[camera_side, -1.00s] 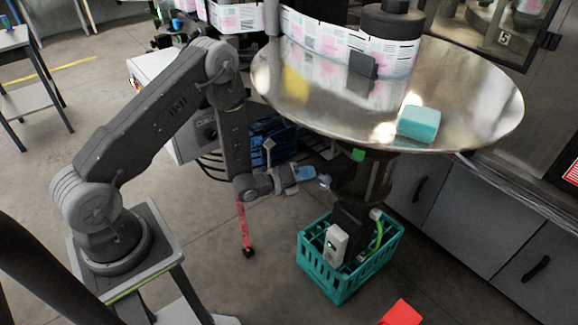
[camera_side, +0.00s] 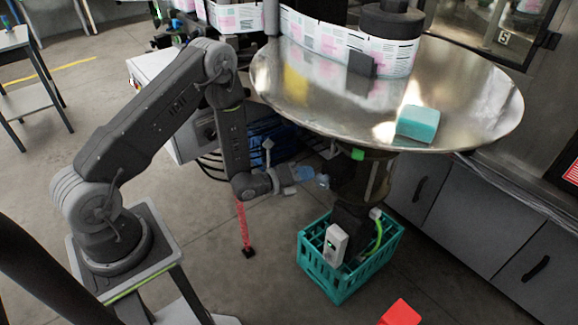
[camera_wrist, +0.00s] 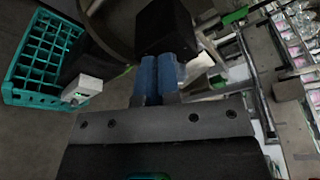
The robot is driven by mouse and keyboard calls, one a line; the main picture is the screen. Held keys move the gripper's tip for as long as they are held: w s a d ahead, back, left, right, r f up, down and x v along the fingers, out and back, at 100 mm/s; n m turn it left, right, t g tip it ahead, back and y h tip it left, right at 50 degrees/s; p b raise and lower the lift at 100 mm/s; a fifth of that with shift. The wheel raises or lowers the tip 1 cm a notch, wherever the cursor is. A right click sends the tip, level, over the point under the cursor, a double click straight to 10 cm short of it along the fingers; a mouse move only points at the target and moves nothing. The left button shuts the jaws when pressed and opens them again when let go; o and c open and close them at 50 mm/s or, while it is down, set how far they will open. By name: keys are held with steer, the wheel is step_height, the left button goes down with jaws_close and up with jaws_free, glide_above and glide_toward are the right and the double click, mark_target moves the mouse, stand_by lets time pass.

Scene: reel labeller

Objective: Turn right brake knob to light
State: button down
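My gripper (camera_side: 324,181) is below the round metal table (camera_side: 470,110), beside the dark housing on its column. In the wrist view, my gripper's two blue fingers (camera_wrist: 158,72) lie side by side with hardly any gap. A black block (camera_wrist: 165,25) is right in front of the fingertips. I cannot tell whether the fingertips touch it. The right brake knob is not clearly seen, so its setting cannot be read. Nothing is visibly held between the fingers.
A teal crate (camera_side: 344,283) stands on the floor under the table with a white switch box (camera_side: 334,243) at it. Cabinets (camera_side: 490,230) stand at right.

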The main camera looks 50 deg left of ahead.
steer(key=v, duration=0.5)
steer(key=shift+s+d+f, duration=0.15)
steer(key=shift+s+d, duration=0.1)
steer(key=shift+s, duration=0.1)
steer(key=shift+a+r+x, duration=0.1)
steer(key=shift+r+x, duration=0.05)
steer(key=shift+x, duration=0.85)
steer(key=shift+a+r+x, duration=0.1)
steer(key=shift+r+x, duration=0.05)
steer(key=shift+x, duration=0.9)
steer(key=shift+r+x, duration=0.15)
steer(key=shift+x, duration=0.85)
steer(key=shift+w+d, duration=0.1)
steer(key=shift+f, duration=0.2)
